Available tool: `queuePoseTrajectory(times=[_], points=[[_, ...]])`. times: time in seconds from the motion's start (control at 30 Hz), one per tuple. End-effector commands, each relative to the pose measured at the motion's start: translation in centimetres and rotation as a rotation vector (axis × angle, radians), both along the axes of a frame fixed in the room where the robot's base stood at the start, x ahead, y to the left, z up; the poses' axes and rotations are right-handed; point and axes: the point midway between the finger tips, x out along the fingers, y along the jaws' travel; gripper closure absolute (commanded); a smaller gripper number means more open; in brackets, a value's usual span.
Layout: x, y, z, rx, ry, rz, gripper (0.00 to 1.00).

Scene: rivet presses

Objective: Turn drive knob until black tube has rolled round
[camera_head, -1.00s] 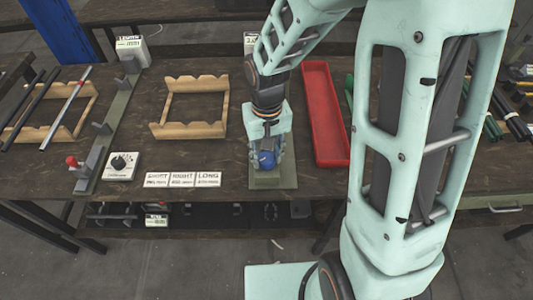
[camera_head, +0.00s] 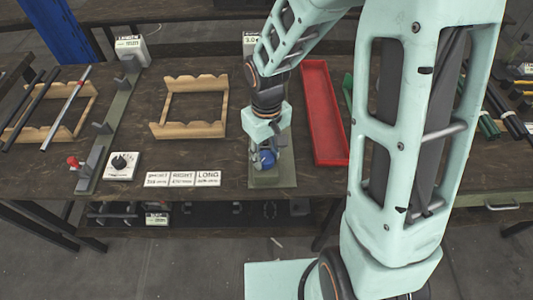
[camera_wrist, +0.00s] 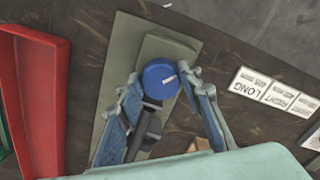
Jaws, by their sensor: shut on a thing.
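The blue drive knob (camera_wrist: 161,79) with a white mark sits on a grey-green fixture (camera_wrist: 128,62) in the wrist view. My gripper (camera_wrist: 166,82) has a finger on each side of the knob and is shut on it. In the head view my gripper (camera_head: 264,152) is over the same fixture (camera_head: 283,180), and the blue knob (camera_head: 267,160) shows between the fingers. A black tube (camera_wrist: 146,132) lies behind the knob, between my fingers, partly hidden by them. I cannot tell how far it has rolled.
A red tray (camera_head: 325,115) lies right of the fixture. A wooden rack (camera_head: 190,130) stands left. White label cards (camera_head: 183,180) lie at the front edge. A length gauge (camera_head: 112,125) and a rack with rods (camera_head: 50,110) are further left.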

Motion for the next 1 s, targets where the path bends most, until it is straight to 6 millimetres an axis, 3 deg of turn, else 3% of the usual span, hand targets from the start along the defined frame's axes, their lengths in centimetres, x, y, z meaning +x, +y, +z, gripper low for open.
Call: queuePoseTrajectory(times=[0.13, 0.17, 0.3, 0.67, 0.83, 1.0], points=[[0.1, 0.0, 0.1, 0.001, -0.003, 0.0, 0.91], [0.1, 0.0, 0.1, 0.001, -0.003, 0.0, 0.64], [0.1, 0.0, 0.0, 0.0, -0.002, -0.001, 0.49], [0.1, 0.0, 0.5, 0.001, -0.003, -0.001, 0.49], [0.1, 0.0, 2.7, 0.001, -0.005, -0.001, 0.49], [0.2, 0.0, 6.3, 0.002, -0.008, -0.003, 0.49]])
